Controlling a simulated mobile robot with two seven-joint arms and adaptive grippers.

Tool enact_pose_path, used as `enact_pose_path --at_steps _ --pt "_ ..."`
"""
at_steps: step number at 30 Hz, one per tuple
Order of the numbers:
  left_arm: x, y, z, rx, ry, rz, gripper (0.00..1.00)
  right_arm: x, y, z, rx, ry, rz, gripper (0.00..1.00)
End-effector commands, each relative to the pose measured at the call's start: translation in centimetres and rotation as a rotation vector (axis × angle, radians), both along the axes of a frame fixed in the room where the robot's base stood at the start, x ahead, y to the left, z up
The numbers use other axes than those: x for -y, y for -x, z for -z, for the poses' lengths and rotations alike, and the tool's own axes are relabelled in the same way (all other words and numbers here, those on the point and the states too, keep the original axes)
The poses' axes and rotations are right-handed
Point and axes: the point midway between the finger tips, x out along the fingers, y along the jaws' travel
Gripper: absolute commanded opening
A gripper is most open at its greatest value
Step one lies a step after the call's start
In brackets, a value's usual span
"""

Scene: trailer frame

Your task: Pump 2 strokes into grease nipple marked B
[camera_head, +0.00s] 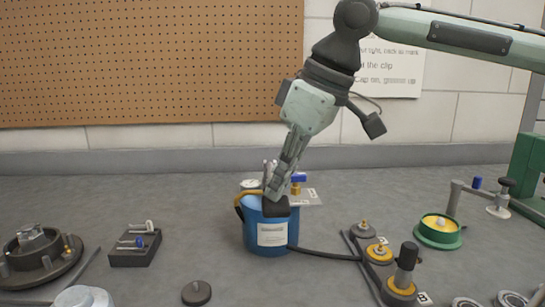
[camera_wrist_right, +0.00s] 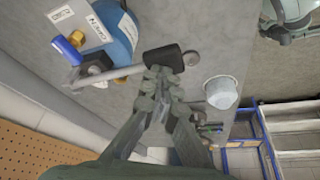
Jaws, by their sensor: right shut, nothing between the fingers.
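A blue grease pump canister (camera_head: 268,236) with a white label stands mid-table; it also shows in the right wrist view (camera_wrist_right: 119,38). Its lever (camera_wrist_right: 108,75) ends in a black grip (camera_head: 275,207), also in the right wrist view (camera_wrist_right: 162,60). My right gripper (camera_head: 274,192) is shut and empty, fingertips down right at the black grip; I cannot tell if they touch. A dark hose (camera_head: 325,254) runs right from the canister to a bracket with brass-topped fittings (camera_head: 379,252). A small tag (camera_head: 424,298) beside the front fitting seems to read B. My left gripper is not seen.
A dark block with small parts (camera_head: 136,248) and a round hub (camera_head: 38,252) stand left. A dark knob (camera_head: 196,293) and white cup (camera_head: 82,298) lie in front. A green dish (camera_head: 438,232) and green stand (camera_head: 528,175) are right.

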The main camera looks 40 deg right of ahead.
Motion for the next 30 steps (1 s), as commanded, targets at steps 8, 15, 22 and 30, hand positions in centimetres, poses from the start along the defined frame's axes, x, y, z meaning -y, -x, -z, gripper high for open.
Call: enact_pose_path --at_steps 8,15,22,30 --pt "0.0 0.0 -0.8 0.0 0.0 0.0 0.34 0.2 -0.2 -2.6 0.002 0.002 0.002 0.0" --pt "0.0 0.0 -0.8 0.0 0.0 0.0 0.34 0.2 -0.3 -4.8 0.002 0.001 0.002 0.0" --pt "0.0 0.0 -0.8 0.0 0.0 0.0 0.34 0.3 -0.5 -6.9 0.002 0.002 0.001 0.0" --pt "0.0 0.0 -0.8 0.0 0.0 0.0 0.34 0.4 -0.7 -9.3 0.002 0.001 0.001 0.0"
